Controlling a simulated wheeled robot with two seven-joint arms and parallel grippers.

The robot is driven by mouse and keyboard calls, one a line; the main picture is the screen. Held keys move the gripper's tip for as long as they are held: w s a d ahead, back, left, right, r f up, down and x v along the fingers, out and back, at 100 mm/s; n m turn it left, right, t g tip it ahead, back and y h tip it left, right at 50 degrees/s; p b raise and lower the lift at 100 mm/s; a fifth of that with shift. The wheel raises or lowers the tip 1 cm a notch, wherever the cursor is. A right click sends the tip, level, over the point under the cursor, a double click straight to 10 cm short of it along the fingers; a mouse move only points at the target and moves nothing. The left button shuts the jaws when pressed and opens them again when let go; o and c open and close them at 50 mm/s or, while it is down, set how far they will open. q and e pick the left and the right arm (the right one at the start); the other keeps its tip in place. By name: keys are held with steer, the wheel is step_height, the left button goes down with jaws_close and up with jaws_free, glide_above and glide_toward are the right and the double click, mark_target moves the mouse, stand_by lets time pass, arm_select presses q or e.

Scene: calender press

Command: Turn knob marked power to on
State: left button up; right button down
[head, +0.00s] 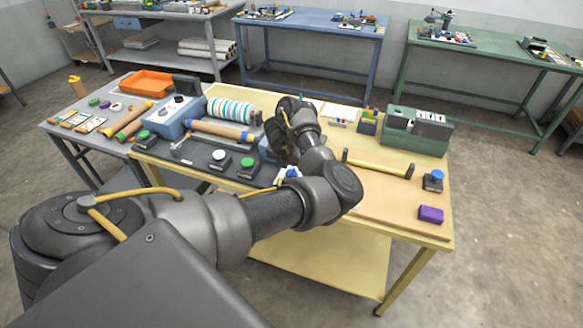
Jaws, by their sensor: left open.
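My left arm comes in from the lower left, bends over the yellow table (385,246), and its far end folds back toward the machine in the middle. My left gripper (280,150) is open there, dark against dark parts, and its fingertips are hard to make out. No label reading power is legible, so I cannot tell which knob it is. A black control strip (190,155) along the front left carries round green and white knobs, among them a white one (219,156) and a green one (247,163). My arm hides part of the machine. My right gripper is not in view.
A green box (417,131) stands at the back right. A yellow-handled bar (378,162), a blue-topped knob unit (434,180) and a purple block (431,214) lie at the right. A grey side table (62,128) with an orange tray (147,84) adjoins on the left.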

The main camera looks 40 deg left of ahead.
mark_target(291, 170)
arm_select(q)
steer(key=shift+b+x, duration=0.35)
steer(key=shift+x, duration=1.75)
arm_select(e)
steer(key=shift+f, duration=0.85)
arm_select(q)
steer(key=shift+c, duration=0.2)
steer(key=c, duration=0.9)
steer(key=shift+r+m+h+p, duration=0.2)
steer(key=shift+m+h+p, duration=0.1)
steer(key=shift+m+p, duration=0.65)
steer(key=shift+c, duration=0.2)
steer(key=m+h+p, duration=0.1)
steer(key=m+p, duration=0.3)
steer(key=shift+a+h, duration=0.2)
steer(key=shift+h, duration=0.2)
steer(key=m+h+p, duration=0.1)
steer(key=m+p, duration=0.1)
steer(key=m, duration=0.1)
steer(key=shift+a+m+p, duration=0.1)
steer(key=shift+m+p, duration=0.15)
steer(key=shift+p, duration=0.15)
steer(key=shift+f+m+g+h+p, duration=0.25)
steer(key=shift+m+h+p, duration=0.25)
steer(key=shift+m, duration=0.7)
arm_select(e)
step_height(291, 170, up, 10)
